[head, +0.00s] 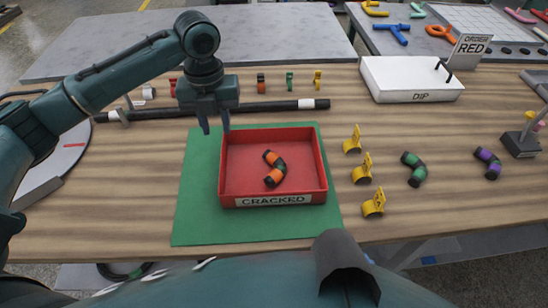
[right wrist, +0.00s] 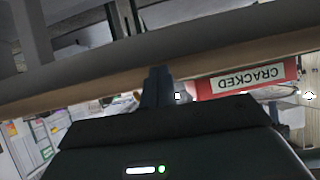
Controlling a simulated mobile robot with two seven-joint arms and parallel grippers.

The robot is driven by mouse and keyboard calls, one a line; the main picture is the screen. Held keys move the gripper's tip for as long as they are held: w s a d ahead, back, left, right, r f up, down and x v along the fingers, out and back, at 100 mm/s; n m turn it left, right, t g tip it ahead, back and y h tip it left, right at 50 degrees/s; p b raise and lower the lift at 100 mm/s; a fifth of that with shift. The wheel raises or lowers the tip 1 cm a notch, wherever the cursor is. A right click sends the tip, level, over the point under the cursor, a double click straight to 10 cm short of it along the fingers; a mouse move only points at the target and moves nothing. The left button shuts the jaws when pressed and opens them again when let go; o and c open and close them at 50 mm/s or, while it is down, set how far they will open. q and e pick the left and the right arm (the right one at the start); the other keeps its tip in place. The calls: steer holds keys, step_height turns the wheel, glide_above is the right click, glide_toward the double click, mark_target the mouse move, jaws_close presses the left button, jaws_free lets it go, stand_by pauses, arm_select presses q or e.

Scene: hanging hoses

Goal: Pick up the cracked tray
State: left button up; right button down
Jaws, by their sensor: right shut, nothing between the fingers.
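The cracked tray (head: 228,180) is a red open box with a white CRACKED label, on a green mat (head: 200,200) on the wooden table. An orange and black curved hose piece (head: 274,167) lies inside it. My left gripper (head: 214,128) is open and empty, pointing down above the tray's back left corner. The tray's labelled front also shows upside down in the right wrist view (right wrist: 290,72). My right gripper (right wrist: 157,85) is shut and empty, below the level of the table edge in that view. It is not clearly seen in the head view.
Yellow clips (head: 362,168), a green hose piece (head: 414,170) and a purple one (head: 488,163) lie right of the tray. A black bar (head: 270,105) runs behind it. A white DIP box (head: 400,82) stands at the back right. Bare table lies in front of the clips.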

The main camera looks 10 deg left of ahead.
mark_target(222, 161)
arm_select(q)
steer(key=f, duration=0.8)
steer(key=s+f, duration=0.1)
steer(key=f, duration=0.3)
steer(key=shift+a, duration=0.1)
steer(key=shift+c, duration=0.2)
steer(key=shift+r, duration=0.1)
jaws_close()
steer(key=shift+w, duration=0.1)
